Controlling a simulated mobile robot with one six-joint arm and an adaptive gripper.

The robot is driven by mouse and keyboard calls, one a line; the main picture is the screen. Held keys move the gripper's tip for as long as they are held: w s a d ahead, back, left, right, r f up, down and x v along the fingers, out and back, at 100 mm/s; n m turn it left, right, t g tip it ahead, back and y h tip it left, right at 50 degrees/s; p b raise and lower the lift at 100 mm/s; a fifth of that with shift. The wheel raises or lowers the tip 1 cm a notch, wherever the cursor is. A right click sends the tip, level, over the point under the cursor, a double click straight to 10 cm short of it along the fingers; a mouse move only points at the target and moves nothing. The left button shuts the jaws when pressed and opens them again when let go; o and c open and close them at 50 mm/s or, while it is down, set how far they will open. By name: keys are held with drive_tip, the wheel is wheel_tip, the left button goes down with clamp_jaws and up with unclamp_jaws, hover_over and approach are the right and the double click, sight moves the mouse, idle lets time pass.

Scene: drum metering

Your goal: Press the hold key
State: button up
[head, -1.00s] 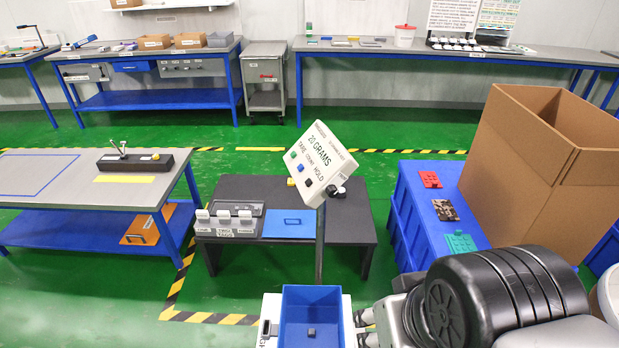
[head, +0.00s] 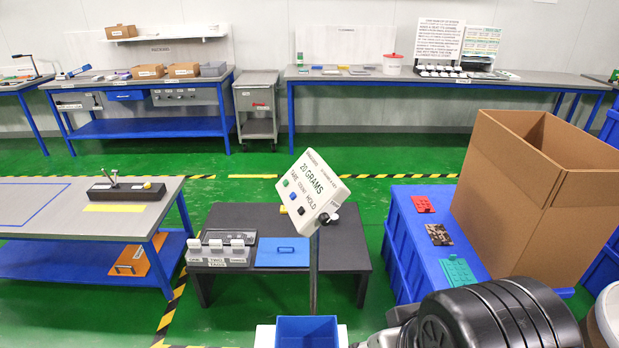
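The white tilted indicator head (head: 317,190) stands on a thin post in the middle of the head view. Its display reads "20 GRAMS". Below are the labels TARE, COUNT and HOLD, with a green key (head: 285,183), a blue key (head: 293,196) and a black key (head: 301,211). The black key is the one by the HOLD label. My gripper (head: 359,344) barely shows at the bottom edge, below and right of the indicator and well apart from it. Its fingers are cut off, so I cannot tell whether it is open.
A blue bin (head: 306,332) stands at the indicator's foot. Blue crates (head: 405,238) and a large open cardboard box (head: 535,200) stand to the right. Green floor lies clear behind.

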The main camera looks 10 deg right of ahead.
drive_tip(key=shift+c, duration=0.3)
clamp_jaws()
idle(1.4)
